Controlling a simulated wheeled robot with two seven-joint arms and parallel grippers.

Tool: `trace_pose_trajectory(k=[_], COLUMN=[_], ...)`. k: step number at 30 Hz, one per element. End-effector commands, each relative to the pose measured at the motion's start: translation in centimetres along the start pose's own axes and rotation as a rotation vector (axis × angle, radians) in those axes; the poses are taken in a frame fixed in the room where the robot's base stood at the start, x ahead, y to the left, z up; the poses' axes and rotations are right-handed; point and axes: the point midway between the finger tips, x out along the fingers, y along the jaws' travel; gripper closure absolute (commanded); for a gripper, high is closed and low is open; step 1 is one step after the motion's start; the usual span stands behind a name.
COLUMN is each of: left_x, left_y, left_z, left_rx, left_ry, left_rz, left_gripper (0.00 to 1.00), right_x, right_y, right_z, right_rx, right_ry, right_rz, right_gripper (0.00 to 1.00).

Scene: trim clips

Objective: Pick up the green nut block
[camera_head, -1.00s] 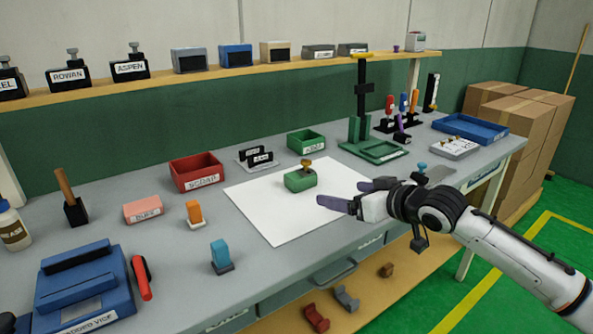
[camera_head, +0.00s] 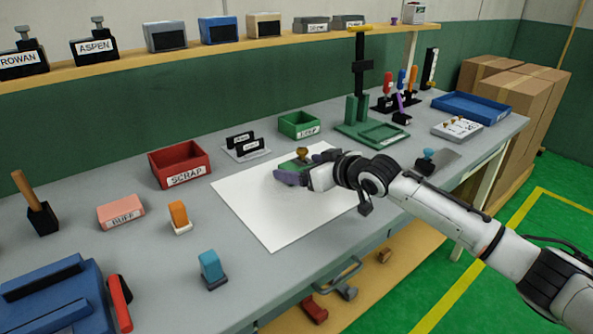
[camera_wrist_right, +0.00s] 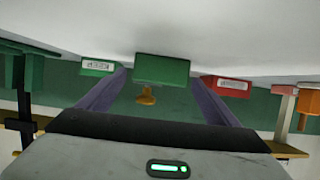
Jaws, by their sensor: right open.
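The green nut block (camera_head: 291,164) with its brass knob (camera_head: 302,152) sits on the white sheet (camera_head: 262,215). My right gripper (camera_head: 298,170) is low over the sheet at the block, and its hand and fingers hide part of it. In the right wrist view, which looks upside down, the block (camera_wrist_right: 162,68) and knob (camera_wrist_right: 147,95) appear between the two purple fingers of the open gripper (camera_wrist_right: 159,77). Gaps show on both sides of the block. I cannot tell how deep it lies between the fingertips. My left gripper is not in view.
Behind the sheet are a red SCRAP bin (camera_head: 158,168), a label stand (camera_head: 240,149) and a green KEEP bin (camera_head: 281,128). A green press (camera_head: 345,127) stands to the right. Orange (camera_head: 179,215) and blue (camera_head: 211,268) stamps are left of the sheet. The sheet's front part is clear.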

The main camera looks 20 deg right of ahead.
Motion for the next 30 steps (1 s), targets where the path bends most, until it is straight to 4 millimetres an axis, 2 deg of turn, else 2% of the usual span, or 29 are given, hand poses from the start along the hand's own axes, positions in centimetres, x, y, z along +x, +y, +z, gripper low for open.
trace_pose_trajectory(k=[3,6,15,24,30], left_x=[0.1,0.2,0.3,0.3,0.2], left_y=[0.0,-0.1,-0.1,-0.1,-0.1], left_z=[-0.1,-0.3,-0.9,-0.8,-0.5], left_rx=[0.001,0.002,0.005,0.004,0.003], left_ry=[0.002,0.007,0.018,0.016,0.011], left_rz=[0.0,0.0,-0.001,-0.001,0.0], left_gripper=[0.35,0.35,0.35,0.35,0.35], right_x=[1.6,2.3,2.6,2.5,2.5], right_y=[0.0,0.0,0.0,0.0,0.0], right_z=[-0.1,0.0,0.0,-0.1,-0.2], right_rx=[0.0,0.0,-0.001,-0.001,-0.001], right_ry=[0.001,0.0,0.0,0.003,0.003], right_rz=[0.0,0.001,0.001,0.001,0.001], right_gripper=[0.16,0.16,0.17,0.68,0.69])
